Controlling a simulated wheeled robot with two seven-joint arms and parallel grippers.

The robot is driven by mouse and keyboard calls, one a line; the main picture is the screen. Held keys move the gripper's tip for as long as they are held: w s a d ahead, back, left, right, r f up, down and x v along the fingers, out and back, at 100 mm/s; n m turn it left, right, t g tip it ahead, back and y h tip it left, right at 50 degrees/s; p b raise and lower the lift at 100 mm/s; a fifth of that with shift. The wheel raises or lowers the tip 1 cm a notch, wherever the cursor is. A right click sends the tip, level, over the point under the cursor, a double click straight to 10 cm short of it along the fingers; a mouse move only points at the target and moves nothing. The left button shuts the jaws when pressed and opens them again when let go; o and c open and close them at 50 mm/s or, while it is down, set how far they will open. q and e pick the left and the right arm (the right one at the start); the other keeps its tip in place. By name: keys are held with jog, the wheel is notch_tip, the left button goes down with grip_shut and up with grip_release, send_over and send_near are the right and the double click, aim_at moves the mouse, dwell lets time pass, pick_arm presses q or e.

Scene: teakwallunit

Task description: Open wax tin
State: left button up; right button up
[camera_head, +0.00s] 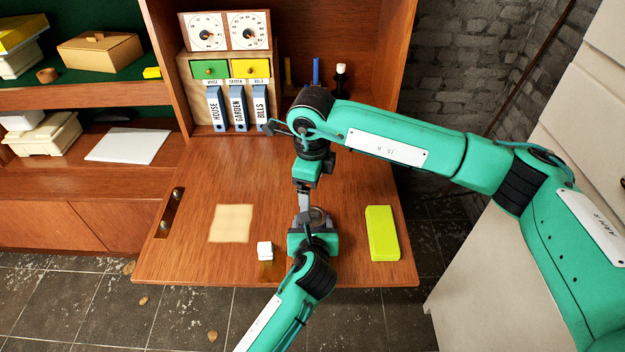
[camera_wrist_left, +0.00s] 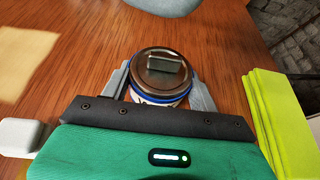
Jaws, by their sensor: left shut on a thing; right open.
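The wax tin (camera_wrist_left: 160,88) is a small round tin with a dark metal lid, a raised bar-shaped knob on top and a blue band below the lid. It stands upright on the desk flap, lid on. In the head view the tin (camera_head: 319,216) is mostly hidden by my grippers. My left gripper (camera_head: 315,222) is shut on the tin, one finger on each side of it in the left wrist view (camera_wrist_left: 160,92). My right gripper (camera_head: 305,205) is open and points down over the tin; its fingertips are partly hidden and I cannot tell whether they touch the knob.
Blue binders (camera_head: 238,108) stand behind under small drawers. The flap's front edge is near.

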aim_at(312, 211)
jog(key=f+m, duration=0.3)
jog(key=m, duration=0.2)
jog(key=f+m, duration=0.3)
jog(key=m, duration=0.1)
jog(key=f+m+t, duration=0.1)
jog(key=f+m, duration=0.2)
jog(key=m, duration=0.2)
jog(key=shift+w+f+m, duration=0.3)
jog(key=shift+w+f, duration=0.1)
dwell(0.4)
jog(key=c, duration=0.6)
jog(key=o, duration=0.6)
